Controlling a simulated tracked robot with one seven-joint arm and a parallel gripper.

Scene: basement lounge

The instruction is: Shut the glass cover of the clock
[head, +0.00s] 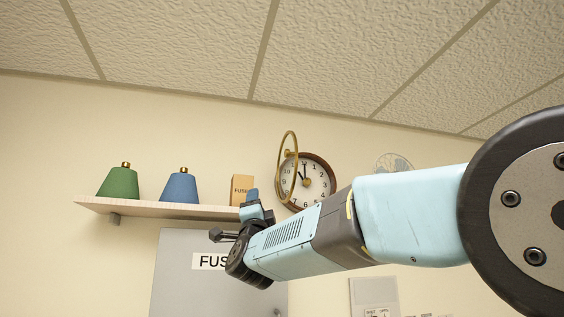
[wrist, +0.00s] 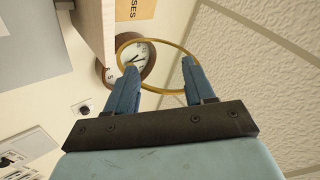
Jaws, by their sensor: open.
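The round clock (head: 318,184) with a dark brown rim hangs on the wall; its white face also shows in the wrist view (wrist: 141,52). Its glass cover (head: 294,142), a thin brass ring, stands swung out from the face at the clock's left side. In the wrist view the cover's ring (wrist: 160,41) lies beyond my fingers, partly hidden by their tips. My gripper (wrist: 159,66) is open with nothing held between its fingers. In the head view my gripper (head: 253,198) is left of and below the clock. I cannot tell whether a finger touches the ring.
A wall shelf (head: 150,208) left of the clock carries a green cone (head: 118,183), a blue cone (head: 180,187) and a fuses box (head: 238,186). The shelf's end is close to my gripper. A grey cabinet (head: 185,280) is below. The ceiling is close above.

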